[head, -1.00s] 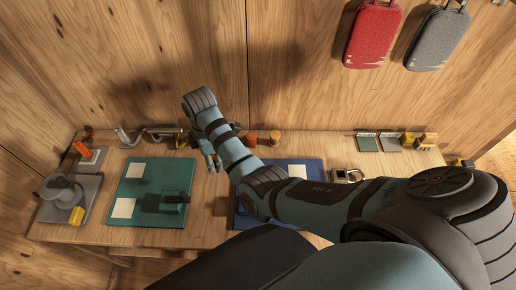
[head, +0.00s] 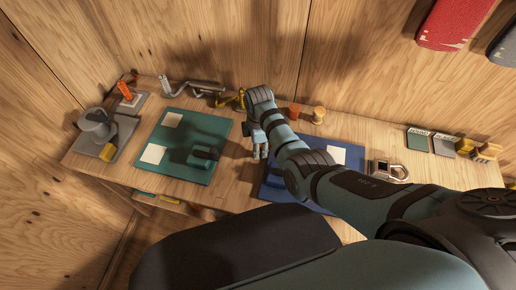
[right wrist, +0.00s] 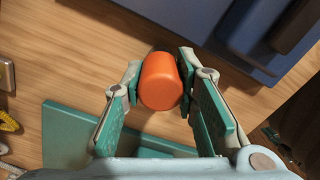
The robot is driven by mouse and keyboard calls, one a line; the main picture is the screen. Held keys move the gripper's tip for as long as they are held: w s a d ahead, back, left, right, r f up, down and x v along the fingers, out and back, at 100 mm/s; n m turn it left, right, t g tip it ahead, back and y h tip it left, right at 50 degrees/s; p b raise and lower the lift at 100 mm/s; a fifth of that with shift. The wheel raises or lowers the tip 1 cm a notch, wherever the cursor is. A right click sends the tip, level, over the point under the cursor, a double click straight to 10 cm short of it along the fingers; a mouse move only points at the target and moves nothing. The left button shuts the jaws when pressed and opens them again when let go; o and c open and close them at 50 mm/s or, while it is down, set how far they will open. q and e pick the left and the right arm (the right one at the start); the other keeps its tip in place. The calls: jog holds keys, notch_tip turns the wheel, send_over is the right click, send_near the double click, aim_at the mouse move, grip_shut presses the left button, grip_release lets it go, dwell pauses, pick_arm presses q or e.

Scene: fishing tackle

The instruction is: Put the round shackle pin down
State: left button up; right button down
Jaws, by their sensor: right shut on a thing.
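The round shackle pin appears as an orange cylinder (right wrist: 160,82) in the right wrist view. My right gripper (right wrist: 160,72) is shut on it, one finger on each side. In the head view my right gripper (head: 260,152) is over the bare wood between the green mat (head: 176,118) and the blue mat (head: 318,148). The pin cannot be made out there. A dark part shows just beyond the orange piece in the wrist view. Whether the pin touches the table cannot be told. My left gripper is not in view.
Orange and tan cylinders (head: 294,112) stand behind my right arm. A grey shackle-like piece (head: 392,171) lies right of the blue mat. A dark green block (head: 203,157) is on the green mat. Bare wood (head: 236,172) shows between the mats.

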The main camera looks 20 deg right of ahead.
jog(key=shift+w, duration=0.1)
jog(key=c, duration=1.3)
grip_release()
